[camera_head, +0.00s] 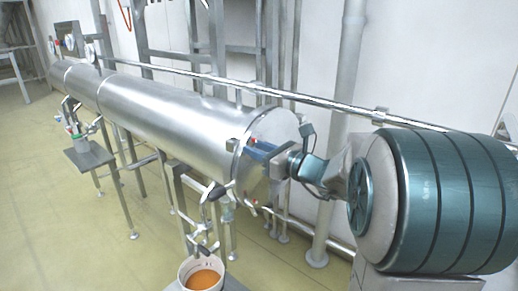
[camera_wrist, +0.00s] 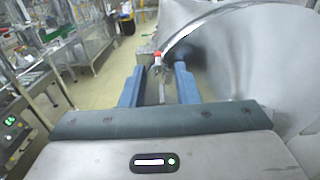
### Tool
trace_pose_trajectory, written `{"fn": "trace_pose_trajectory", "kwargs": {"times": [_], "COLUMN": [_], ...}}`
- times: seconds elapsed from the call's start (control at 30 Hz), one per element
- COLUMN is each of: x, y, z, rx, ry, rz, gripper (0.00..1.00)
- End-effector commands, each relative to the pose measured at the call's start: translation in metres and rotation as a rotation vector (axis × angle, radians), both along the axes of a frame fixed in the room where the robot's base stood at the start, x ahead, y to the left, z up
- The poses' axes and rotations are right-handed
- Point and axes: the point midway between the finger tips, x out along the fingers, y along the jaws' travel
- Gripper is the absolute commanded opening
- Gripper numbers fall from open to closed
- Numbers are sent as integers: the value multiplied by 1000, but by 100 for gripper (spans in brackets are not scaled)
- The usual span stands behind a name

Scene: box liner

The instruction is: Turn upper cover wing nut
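The cover (camera_head: 268,165) closes the near end of a long steel cylinder (camera_head: 165,115). In the wrist view the cover's curved grey face (camera_wrist: 235,60) fills the right side. A small red-tipped metal fitting (camera_wrist: 157,59), which looks like the upper wing nut, shows at the cover's rim. My gripper (camera_wrist: 158,74) is open, with its two blue fingers apart on either side of the line to this fitting. Whether they touch it I cannot tell.
A lower red-tipped fitting (camera_head: 251,204) shows at the cover's lower rim. A white bucket of orange liquid (camera_head: 203,279) stands below, near valves and handles (camera_head: 213,193). A long horizontal pipe (camera_head: 330,103) runs behind the cylinder. Open floor (camera_head: 70,215) lies at left.

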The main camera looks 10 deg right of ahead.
Motion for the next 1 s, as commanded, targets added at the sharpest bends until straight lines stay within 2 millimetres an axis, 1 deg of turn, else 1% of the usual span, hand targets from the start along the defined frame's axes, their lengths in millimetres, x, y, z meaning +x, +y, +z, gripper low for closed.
{"fn": "trace_pose_trajectory", "kwargs": {"times": [0.1, 0.13, 0.17, 0.2, 0.23, 0.47, 0.67, 0.87, 1.0], "x": [0, 0, 0, 0, 0, 0, -1, -1, -2], "y": [0, 0, 0, 0, 0, 0, 0, 1, 1], "z": [0, 0, 0, 0, 0, 0, -3, -6, -8], "rx": [0, 0, 0, 0, 0, -3, -40, -133, -230], "ry": [0, 0, 0, 0, 0, -2, -30, -101, -172], "rz": [0, 0, 0, 0, 0, 0, 0, 0, -1], "gripper": [28, 23, 14, 3, 0, 0, 0, 0, 0]}}
